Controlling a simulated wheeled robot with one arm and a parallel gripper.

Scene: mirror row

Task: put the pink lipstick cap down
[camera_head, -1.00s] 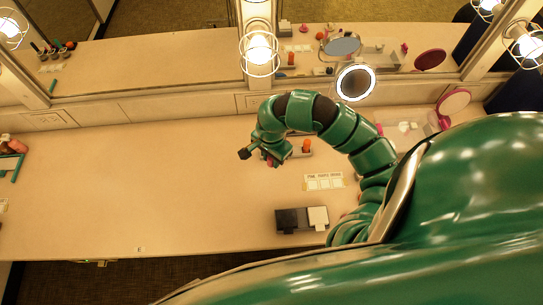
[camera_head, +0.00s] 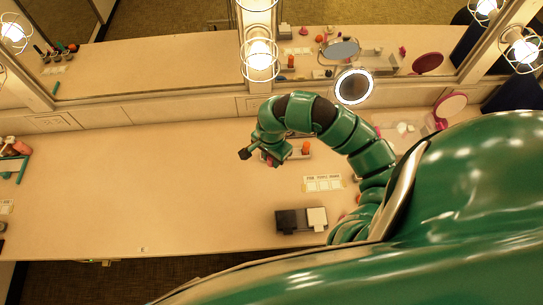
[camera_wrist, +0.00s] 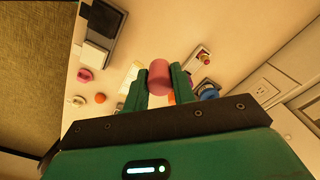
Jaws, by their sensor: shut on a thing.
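The pink lipstick cap (camera_wrist: 158,78) is a small pink cylinder held between the two green fingers of my gripper (camera_wrist: 160,84) in the wrist view. My gripper is shut on it above the counter (camera_head: 130,190). In the head view the cap (camera_head: 270,162) shows only as a small pink patch under my gripper (camera_head: 268,158), mostly hidden by my arm. I cannot tell how far it is from the counter top.
A black and white box pair (camera_head: 301,220) stands near the front edge. A labelled card (camera_head: 324,183) lies behind it. An orange item (camera_head: 305,147) stands near my gripper. A round lit mirror (camera_head: 354,87) is at the back. The counter's left middle is clear.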

